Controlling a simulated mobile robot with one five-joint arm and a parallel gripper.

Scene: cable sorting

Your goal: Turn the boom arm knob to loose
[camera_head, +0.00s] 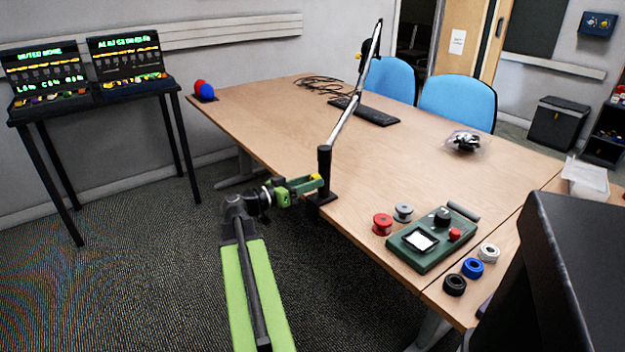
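The boom arm (344,120) is a silver pole in a black upright post, clamped to the table's left edge by a black clamp (321,198). A dark part with a small yellow spot (358,56) sits near the pole's upper end. My green gripper (312,184) is at the left side of the post, just above the clamp, its tips close to or touching the post. A small yellow piece (316,177) shows at the tips; I cannot tell whether it is the knob or part of my gripper. Whether the fingers are open or shut is unclear, and the knob's setting cannot be read.
The wooden table (265,115) holds a green control box (432,240), several cable spools around it, a black keyboard (365,111) and a loose cable (325,88). A dark monitor-like panel (570,280) blocks the lower right. Open carpet (130,260) lies left of the table.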

